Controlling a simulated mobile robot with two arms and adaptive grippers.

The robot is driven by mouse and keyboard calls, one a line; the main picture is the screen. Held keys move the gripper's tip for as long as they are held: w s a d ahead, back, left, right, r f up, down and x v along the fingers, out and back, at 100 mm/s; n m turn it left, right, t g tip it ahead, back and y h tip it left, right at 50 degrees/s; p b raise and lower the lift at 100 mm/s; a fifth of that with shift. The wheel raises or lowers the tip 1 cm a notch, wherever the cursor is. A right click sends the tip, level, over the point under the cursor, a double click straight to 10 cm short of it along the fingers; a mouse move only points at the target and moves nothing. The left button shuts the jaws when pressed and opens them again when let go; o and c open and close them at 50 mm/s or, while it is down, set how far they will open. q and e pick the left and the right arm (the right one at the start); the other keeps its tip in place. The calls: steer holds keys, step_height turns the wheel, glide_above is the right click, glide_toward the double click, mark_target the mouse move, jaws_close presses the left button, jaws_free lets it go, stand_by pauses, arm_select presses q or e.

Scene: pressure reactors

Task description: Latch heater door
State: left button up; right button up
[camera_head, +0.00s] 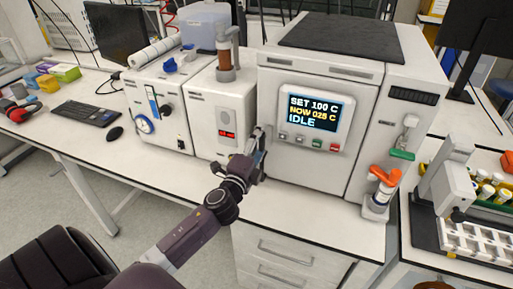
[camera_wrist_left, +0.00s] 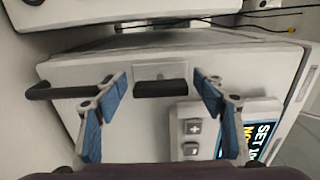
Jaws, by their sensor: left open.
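The heater (camera_head: 330,120) is the large white box at the back centre of the bench. Its front door (camera_head: 310,170) looks flush with the body in the head view. Its display (camera_head: 313,114) reads SET 100 C, NOW 025 C, IDLE. My left gripper (camera_head: 262,137) is at the left edge of this front. In the left wrist view my left gripper (camera_wrist_left: 160,112) is open, with blue-padded fingers either side of a small plate with a black grip (camera_wrist_left: 160,88), probably the latch. No contact shows. A black bar handle (camera_wrist_left: 62,91) is left of it. My right gripper is out of view.
A white unit with a red readout (camera_head: 222,115) stands close left of the heater, leaving a narrow gap. A vial rack (camera_head: 480,232) is at far right. The bench front below the heater is clear.

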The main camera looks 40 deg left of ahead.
arm_select(q)
steer(key=v, duration=1.1)
steer(key=shift+s, duration=0.4)
steer(key=shift+f, duration=0.15)
